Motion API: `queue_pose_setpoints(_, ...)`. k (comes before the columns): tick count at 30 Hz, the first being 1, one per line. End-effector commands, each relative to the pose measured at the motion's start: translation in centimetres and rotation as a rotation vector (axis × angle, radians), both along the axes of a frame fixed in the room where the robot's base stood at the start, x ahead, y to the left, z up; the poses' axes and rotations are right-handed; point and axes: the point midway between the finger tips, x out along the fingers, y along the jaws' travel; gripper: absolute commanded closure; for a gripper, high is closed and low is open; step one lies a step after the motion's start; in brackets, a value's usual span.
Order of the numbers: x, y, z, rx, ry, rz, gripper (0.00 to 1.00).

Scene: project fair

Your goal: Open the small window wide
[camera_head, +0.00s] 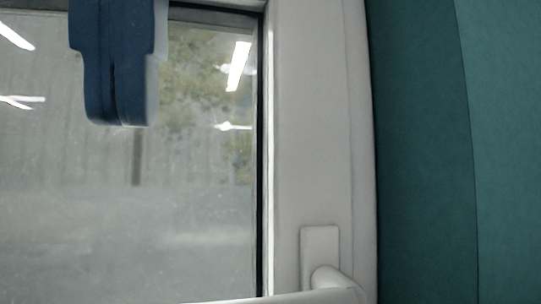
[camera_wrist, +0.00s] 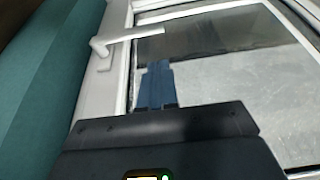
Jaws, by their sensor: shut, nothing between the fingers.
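The small window has a white frame (camera_head: 312,130) around a glass pane (camera_head: 200,200), and it also shows in the wrist view (camera_wrist: 225,75). I cannot tell whether the sash stands ajar. Its white handle (camera_head: 320,255) is at the lower right of the head view, with the lever lying level to the left and partly cut off by the bottom edge. The wrist view shows the whole handle (camera_wrist: 127,40) at the upper left. My gripper (camera_head: 120,124) has blue fingers, shut and empty, in front of the glass. In the wrist view, my fingertips (camera_wrist: 158,64) are apart from the handle.
A teal wall or panel (camera_head: 425,150) stands right of the window frame in the head view, and at the left in the wrist view (camera_wrist: 45,75). Light reflections show on the glass. Nothing else stands between my gripper and the handle.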

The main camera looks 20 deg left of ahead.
Motion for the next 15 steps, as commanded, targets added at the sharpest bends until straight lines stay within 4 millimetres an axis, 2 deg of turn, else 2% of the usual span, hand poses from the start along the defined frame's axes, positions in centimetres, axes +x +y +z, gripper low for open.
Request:
queue_pose_setpoints(9, 1.5, 1.0, -4.9, -0.002, -0.001, 0.001, 1.00)
queue_pose_setpoints(15, 2.4, 1.5, -7.5, -0.002, -0.004, 0.002, 1.00)
